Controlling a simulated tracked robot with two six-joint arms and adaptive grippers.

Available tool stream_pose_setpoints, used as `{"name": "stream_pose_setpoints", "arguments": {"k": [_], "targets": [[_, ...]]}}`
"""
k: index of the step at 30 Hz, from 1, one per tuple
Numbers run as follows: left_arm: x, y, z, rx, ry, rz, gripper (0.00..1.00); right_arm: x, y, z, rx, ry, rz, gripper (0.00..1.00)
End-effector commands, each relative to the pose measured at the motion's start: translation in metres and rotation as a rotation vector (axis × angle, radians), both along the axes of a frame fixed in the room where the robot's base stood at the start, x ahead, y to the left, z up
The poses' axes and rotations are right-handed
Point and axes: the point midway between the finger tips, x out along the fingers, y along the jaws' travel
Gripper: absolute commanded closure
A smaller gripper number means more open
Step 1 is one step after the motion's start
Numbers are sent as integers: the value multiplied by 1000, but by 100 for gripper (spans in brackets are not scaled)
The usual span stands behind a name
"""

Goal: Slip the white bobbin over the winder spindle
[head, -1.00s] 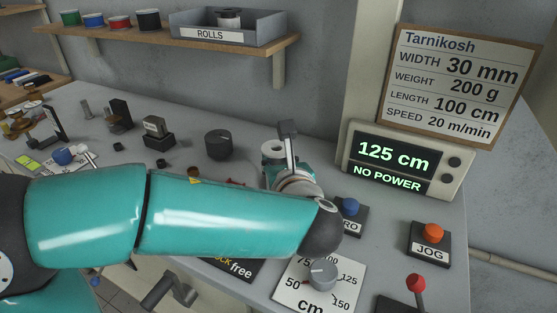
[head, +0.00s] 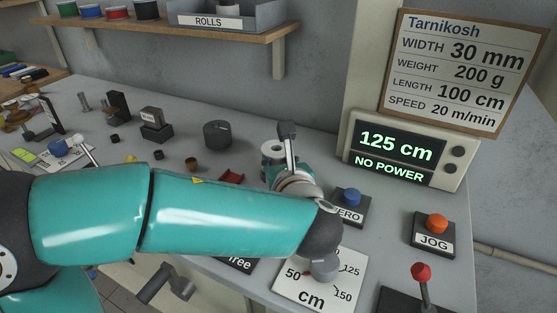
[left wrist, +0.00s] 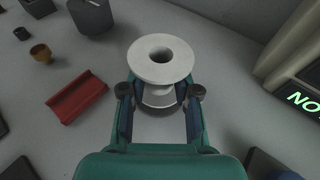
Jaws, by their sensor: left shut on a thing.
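The white bobbin (left wrist: 160,56), with a round flange and a dark central hole, stands between the fingers of my left gripper (left wrist: 160,96) in the left wrist view. The fingers are shut on its hub below the upper flange. In the head view the bobbin (head: 272,148) shows just beyond my left gripper (head: 276,165), which my own arm partly hides. The bobbin's lower end is hidden by the gripper. I cannot make out the winder spindle for certain. My right gripper is not in view.
A red channel-shaped piece (left wrist: 77,97) and a small brown cup (left wrist: 41,53) lie left of the gripper. The display box (head: 405,153) reads 125 cm, NO POWER. The blue ZERO button (head: 352,197) is at right.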

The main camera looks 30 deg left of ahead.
Motion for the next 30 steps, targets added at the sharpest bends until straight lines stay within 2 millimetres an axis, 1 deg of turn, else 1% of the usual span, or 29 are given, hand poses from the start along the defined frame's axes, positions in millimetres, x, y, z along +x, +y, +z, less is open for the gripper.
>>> {"name": "stream_pose_setpoints", "arguments": {"k": [14,15,20,30], "targets": [[0,0,-13,1,1,0,93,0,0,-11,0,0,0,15],[0,0,-13,1,1,0,68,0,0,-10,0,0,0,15],[0,0,-12,1,1,0,41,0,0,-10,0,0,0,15],[-1,-1,-12,0,0,0,40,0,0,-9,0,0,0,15]]}}
